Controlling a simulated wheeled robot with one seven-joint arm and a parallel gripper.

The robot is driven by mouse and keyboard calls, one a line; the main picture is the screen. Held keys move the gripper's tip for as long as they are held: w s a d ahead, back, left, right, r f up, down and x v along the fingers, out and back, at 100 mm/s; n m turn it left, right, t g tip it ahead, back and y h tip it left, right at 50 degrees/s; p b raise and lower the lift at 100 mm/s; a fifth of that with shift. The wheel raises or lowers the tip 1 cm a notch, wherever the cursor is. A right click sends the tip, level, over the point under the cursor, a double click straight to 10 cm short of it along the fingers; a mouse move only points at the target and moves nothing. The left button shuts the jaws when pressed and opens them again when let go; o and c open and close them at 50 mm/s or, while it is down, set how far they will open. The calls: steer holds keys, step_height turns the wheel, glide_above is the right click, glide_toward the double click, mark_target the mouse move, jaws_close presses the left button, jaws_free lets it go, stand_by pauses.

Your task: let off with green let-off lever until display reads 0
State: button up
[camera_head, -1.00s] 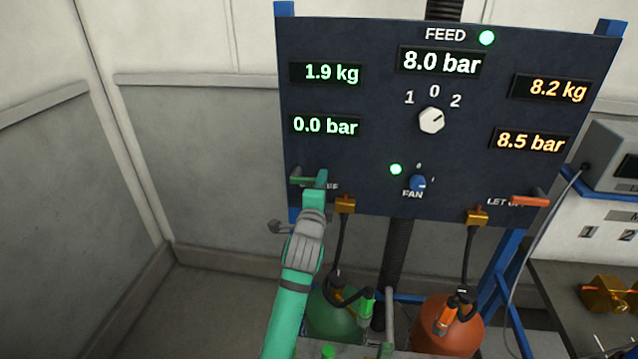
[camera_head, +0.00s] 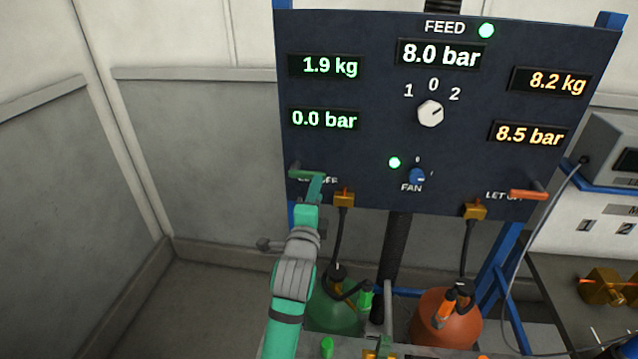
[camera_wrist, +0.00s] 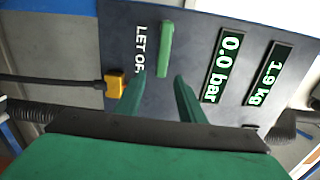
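The green let-off lever (camera_head: 305,174) is at the lower left of the dark panel, lying roughly level. It also shows in the wrist view (camera_wrist: 166,48). The green pressure display (camera_head: 324,119) reads 0.0 bar. The green weight display (camera_head: 331,66) above it reads 1.9 kg. My gripper (camera_head: 314,187) is just below and in front of the lever, partly covering the LET OFF label. In the wrist view my two fingers stand apart, with the lever's near end in line with the gap. I cannot tell whether they touch it.
The feed display (camera_head: 440,55) reads 8.0 bar, and the white selector (camera_head: 431,114) points toward 2. The orange displays read 8.2 kg and 8.5 bar (camera_head: 529,134). An orange lever (camera_head: 528,195) is at right. A brass hose fitting (camera_head: 344,198) sits close right of my gripper.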

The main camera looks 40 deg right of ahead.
steer(key=v, duration=0.3)
steer(key=shift+s+a, duration=0.15)
stand_by(0.5)
steer(key=s+a+f+n+t+y, duration=0.2)
steer(key=s+a+f+n+y, duration=0.2)
steer(key=s+a+f+n, duration=0.45)
steer(key=s+a+f+n+t+y, duration=0.2)
steer(key=s+a+f+n+y, duration=0.35)
steer(key=a+f+n, duration=0.65)
steer(key=s+a+f+n+y, duration=0.1)
steer(key=s+a+f+n, duration=0.1)
steer(key=s+a, duration=0.6)
steer(key=s+a+f+n+g+y, duration=0.1)
steer(key=s+a, duration=0.6)
steer(key=s, duration=0.9)
steer(key=f+n+y, duration=0.1)
steer(key=f+n, duration=0.1)
steer(key=n, duration=0.1)
steer(key=shift+a+n, duration=0.35)
steer(key=shift+a, duration=0.05)
steer(key=shift+s, duration=0.1)
steer(key=shift+c, duration=0.6)
